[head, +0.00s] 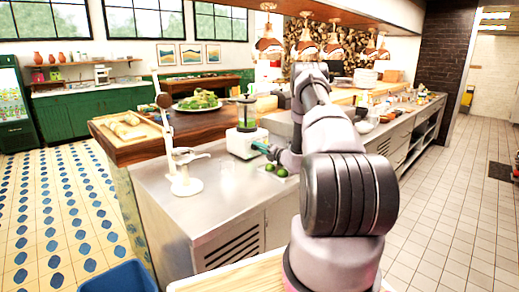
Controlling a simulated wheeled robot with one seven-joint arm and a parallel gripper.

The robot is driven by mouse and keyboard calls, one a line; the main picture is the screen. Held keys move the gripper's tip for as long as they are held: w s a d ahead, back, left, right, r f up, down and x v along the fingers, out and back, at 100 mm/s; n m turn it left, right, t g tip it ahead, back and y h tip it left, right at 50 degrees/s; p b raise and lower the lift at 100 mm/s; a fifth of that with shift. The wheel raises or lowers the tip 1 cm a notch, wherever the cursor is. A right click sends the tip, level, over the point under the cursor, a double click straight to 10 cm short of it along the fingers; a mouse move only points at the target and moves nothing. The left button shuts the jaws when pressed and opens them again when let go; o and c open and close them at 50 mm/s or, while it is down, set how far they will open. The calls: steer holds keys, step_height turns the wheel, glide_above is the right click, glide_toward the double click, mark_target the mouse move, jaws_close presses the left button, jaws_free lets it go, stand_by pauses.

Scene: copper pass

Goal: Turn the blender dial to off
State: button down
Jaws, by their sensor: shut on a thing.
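The blender (247,143) stands on the steel counter, with a pale base and a dark, greenish jar. My gripper (262,148) is small in the head view, at the right side of the blender's base. Its teal fingers are shut on the blender dial, touching the base. The dial itself is hidden by the fingers, so its setting cannot be read. My arm reaches in from the lower right and covers part of the counter to the right of the blender.
A white lever press (185,178) stands on the steel counter (215,205) left of the blender. A bread tray (128,128) and salad plate (198,103) sit behind. A blue bin (118,278) is at lower left.

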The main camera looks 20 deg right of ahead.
steer(key=n, duration=0.5)
steer(key=shift+a+n, duration=0.1)
steer(key=shift+n, duration=0.3)
steer(key=n, duration=0.5)
steer(key=shift+s+a, duration=0.1)
steer(key=shift+s, duration=0.05)
steer(key=shift+n, duration=0.3)
steer(key=shift+c, duration=2)
jaws_free()
steer(key=v, duration=1)
steer(key=shift+s, duration=0.35)
